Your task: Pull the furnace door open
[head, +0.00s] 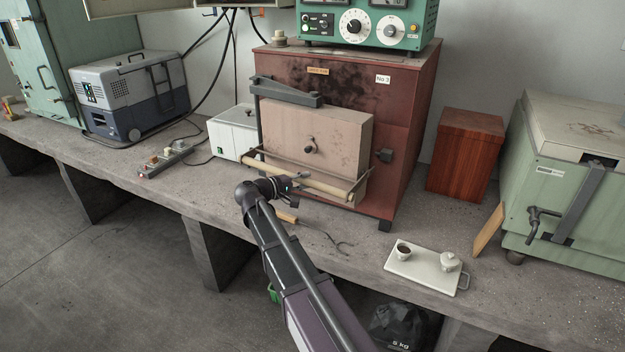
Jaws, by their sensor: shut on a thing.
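The furnace (408,120) is a rust-red box with dark stains, standing on the bench. Its door (325,130) is a thick pale pinkish block on the front, with a dark hinge arm (285,92) at its upper left and a small knob in the middle. The door stands proud of the front; I cannot tell whether it is ajar. A pale bar handle (325,190) runs across low in front of the door on metal brackets. My gripper (299,179) is shut on the bar handle, left of its middle. The fingertips are small and partly hidden.
A hooked rod with a wooden grip (287,217) lies on the bench under the handle. A white tray (408,270) with a crucible and a lidded pot is at front right. A red-brown block (466,155) and green box furnace (570,200) stand right; a white box (228,133) stands left.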

